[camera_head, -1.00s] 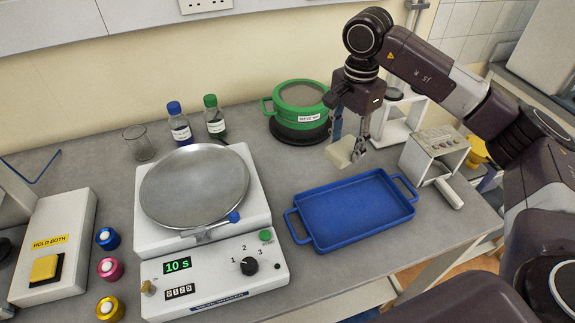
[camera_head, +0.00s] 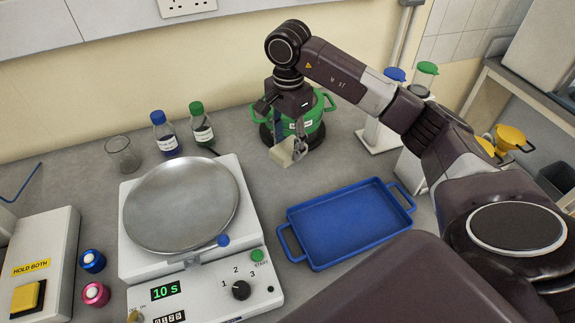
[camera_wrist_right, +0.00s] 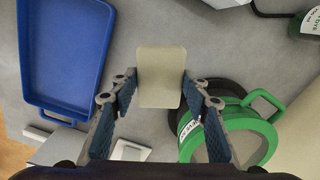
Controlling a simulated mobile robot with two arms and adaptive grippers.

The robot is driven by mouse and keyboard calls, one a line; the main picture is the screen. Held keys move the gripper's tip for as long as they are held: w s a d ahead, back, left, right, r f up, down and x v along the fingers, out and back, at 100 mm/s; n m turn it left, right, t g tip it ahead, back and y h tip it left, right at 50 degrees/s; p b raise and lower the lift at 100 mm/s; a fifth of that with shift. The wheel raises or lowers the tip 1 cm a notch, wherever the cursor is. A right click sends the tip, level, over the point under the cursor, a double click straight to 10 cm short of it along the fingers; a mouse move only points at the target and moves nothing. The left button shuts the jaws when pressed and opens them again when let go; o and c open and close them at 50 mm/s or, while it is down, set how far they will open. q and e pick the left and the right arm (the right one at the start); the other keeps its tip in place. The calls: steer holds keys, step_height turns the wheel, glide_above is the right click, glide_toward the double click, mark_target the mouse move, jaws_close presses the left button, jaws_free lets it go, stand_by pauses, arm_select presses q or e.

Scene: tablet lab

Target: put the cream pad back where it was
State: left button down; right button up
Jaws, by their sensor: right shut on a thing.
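The cream pad (camera_head: 283,153) is in my right gripper (camera_head: 290,146), in front of the green-handled pot in the head view. In the right wrist view the pad (camera_wrist_right: 161,75) is a flat, rounded, pale block between the two blue-lined fingers of the right gripper (camera_wrist_right: 160,97). The fingers are shut on its near part, and its far end sticks out past them. The pad appears to be held above the grey bench; the exact height is hard to tell. My left gripper is not in view.
The green pot (camera_head: 315,115) stands on a dark round base close behind the pad. An empty blue tray (camera_head: 345,222) lies to the right and nearer. A balance with a round metal pan (camera_head: 182,205) is at left. Two capped bottles (camera_head: 163,133) and a glass beaker (camera_head: 122,155) stand behind it.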

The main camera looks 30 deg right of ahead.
mark_target(289, 157)
step_height(289, 157, down, 5)
steer(key=shift+f+p, duration=0.1)
steer(key=shift+p, duration=0.4)
step_height(289, 157, down, 3)
steer(key=shift+f+p, duration=0.15)
steer(key=shift+p, duration=0.45)
steer(key=shift+f, duration=0.45)
steer(key=shift+f, duration=0.1)
steer(key=o, duration=1)
